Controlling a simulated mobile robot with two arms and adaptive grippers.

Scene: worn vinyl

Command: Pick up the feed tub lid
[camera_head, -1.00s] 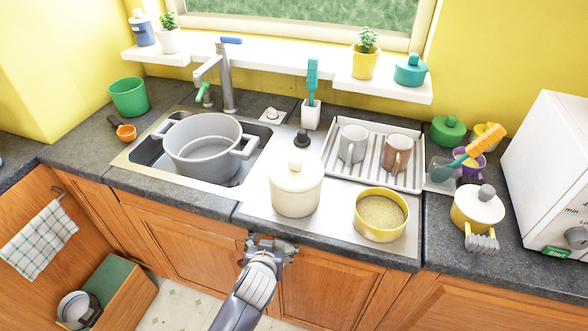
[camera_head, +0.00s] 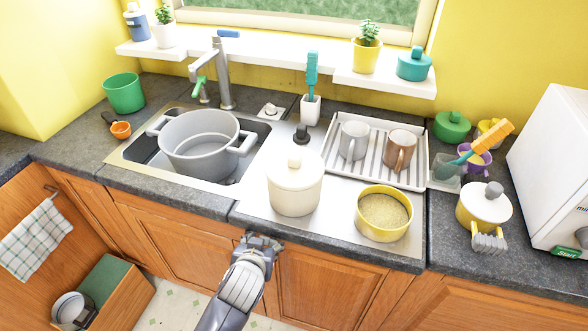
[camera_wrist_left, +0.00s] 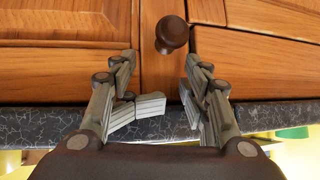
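A yellow-rimmed tub (camera_head: 384,213) with grainy tan contents stands open on the steel top. A white lid with a grey knob (camera_head: 487,197) sits on a yellow pot at the right. A cream lidded pot (camera_head: 295,185) stands left of the open tub. I cannot tell which lid is the feed tub's. My left gripper (camera_head: 258,242) is below the counter's front edge, before the wooden cabinets, apart from all of these. In the left wrist view its fingers (camera_wrist_left: 175,106) are spread with nothing between them. My right gripper is not seen.
A large grey pot (camera_head: 200,145) sits in the sink. A rack (camera_head: 375,165) holds two mugs. A green lidded dish (camera_head: 451,128), utensils and a white appliance (camera_head: 555,170) crowd the right. A dark cabinet knob (camera_wrist_left: 172,33) is close to my left gripper.

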